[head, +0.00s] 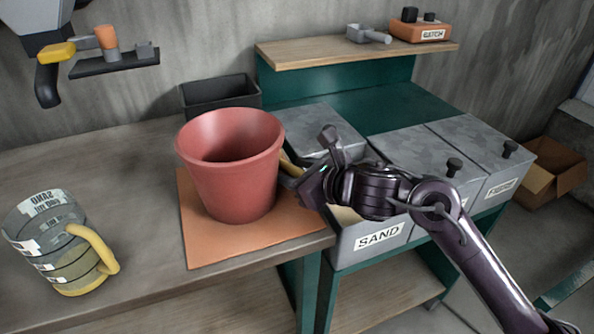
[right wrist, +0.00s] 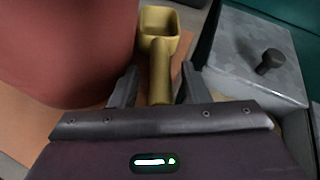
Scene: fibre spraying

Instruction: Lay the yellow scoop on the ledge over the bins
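The yellow scoop (right wrist: 158,35) shows in the right wrist view, its square cup pointing away and its handle running back between my fingers. In the head view only a small part of the scoop (head: 291,168) shows, between the red pot and my right gripper. My right gripper (right wrist: 158,88) is open, with a finger on each side of the handle and visible gaps to it. In the head view the right gripper (head: 300,182) is beside the pot, over the SAND bin's left side. The wooden ledge (head: 330,52) is behind and above the bins. My left gripper is not in view.
The red pot (head: 232,170) stands on an orange mat (head: 205,240), close to my right gripper. The SAND bin (head: 375,238) is partly uncovered, its lid (head: 315,128) set back. A grey scoop (head: 368,34) and orange BATCH box (head: 420,30) occupy the ledge's right; its left is clear.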

